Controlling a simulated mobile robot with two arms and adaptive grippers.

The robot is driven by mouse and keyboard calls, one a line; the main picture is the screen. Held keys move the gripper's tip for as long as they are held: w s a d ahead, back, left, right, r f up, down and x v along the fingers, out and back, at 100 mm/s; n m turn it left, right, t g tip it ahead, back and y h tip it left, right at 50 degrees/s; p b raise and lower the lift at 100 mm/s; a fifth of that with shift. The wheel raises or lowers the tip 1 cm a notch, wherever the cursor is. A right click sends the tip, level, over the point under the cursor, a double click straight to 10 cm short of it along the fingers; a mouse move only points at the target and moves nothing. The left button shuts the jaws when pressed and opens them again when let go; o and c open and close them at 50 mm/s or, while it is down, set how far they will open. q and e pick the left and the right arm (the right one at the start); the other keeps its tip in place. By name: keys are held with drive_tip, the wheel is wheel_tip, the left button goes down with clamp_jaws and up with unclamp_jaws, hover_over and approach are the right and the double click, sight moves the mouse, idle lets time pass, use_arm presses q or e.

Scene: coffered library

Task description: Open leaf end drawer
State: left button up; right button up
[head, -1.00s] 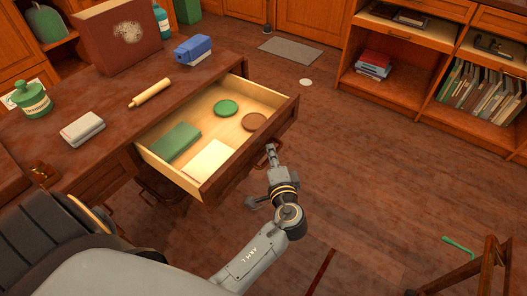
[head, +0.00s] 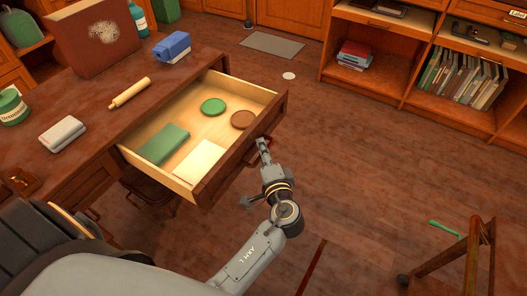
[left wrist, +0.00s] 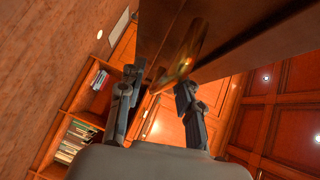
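The leaf end drawer (head: 238,158) is pulled out of the dark wooden desk (head: 91,120), its pale inside showing. In it lie a green block (head: 163,144), a white sheet or box (head: 200,160), a green disc (head: 213,106) and a brown disc (head: 243,119). My left gripper (head: 263,145) is at the drawer's front. The dark drawer front (left wrist: 235,45) is just beyond. My right gripper is in neither view.
Open floor (head: 350,170) lies right of the drawer. Bookshelves (head: 415,70) line the back right; a wooden stand (head: 470,255) is front right.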

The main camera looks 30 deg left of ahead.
use_arm(q)
drive_tip(key=v, duration=0.7)
drive_tip(key=shift+s+d, duration=0.15)
drive_tip(key=shift+s, duration=0.1)
drive_tip(key=shift+r, duration=0.1)
